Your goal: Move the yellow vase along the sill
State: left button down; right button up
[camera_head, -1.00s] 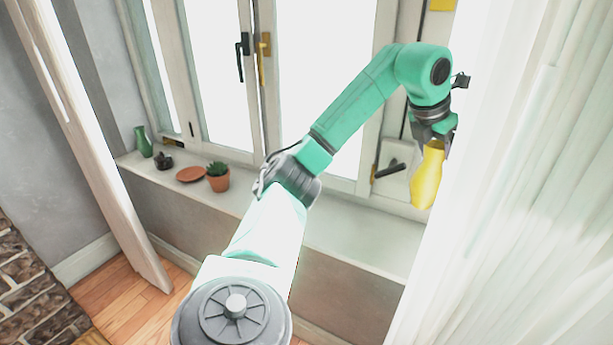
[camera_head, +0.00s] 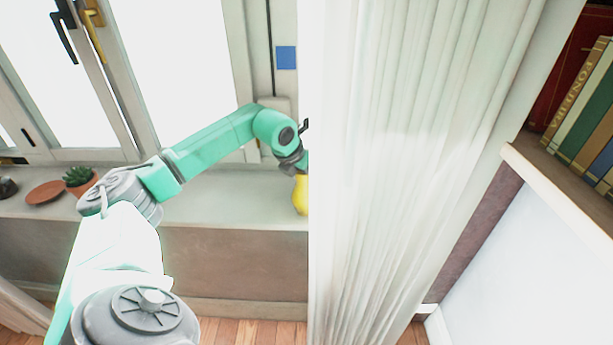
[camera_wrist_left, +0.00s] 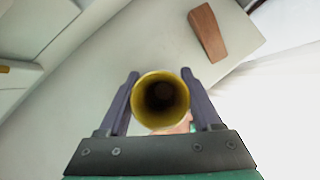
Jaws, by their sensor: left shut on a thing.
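The yellow vase (camera_head: 300,195) is held by my left gripper (camera_head: 298,166), low over or on the right part of the sill (camera_head: 222,205); I cannot tell whether its base touches. Its right side is hidden by the white curtain in the head view. In the left wrist view I look into the round open mouth of the vase (camera_wrist_left: 160,98), between the two dark fingers of my left gripper (camera_wrist_left: 160,88). My right gripper is not in view.
A white curtain (camera_head: 400,150) hangs right beside the vase. A brown wedge-shaped block (camera_wrist_left: 208,32) shows in the left wrist view. A potted succulent (camera_head: 80,182) and a terracotta saucer (camera_head: 45,192) stand at the sill's left. Books (camera_head: 585,115) stand on a shelf far right.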

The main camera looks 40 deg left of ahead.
pick_arm(q)
jog(key=shift+f, duration=0.1)
jog(key=shift+c, duration=0.3)
grip_release()
jog(key=shift+r, duration=0.2)
jog(key=b+v, duration=0.1)
jog(key=v, duration=1)
jog(key=shift+s+r, duration=0.25)
jog(key=shift+r, duration=0.1)
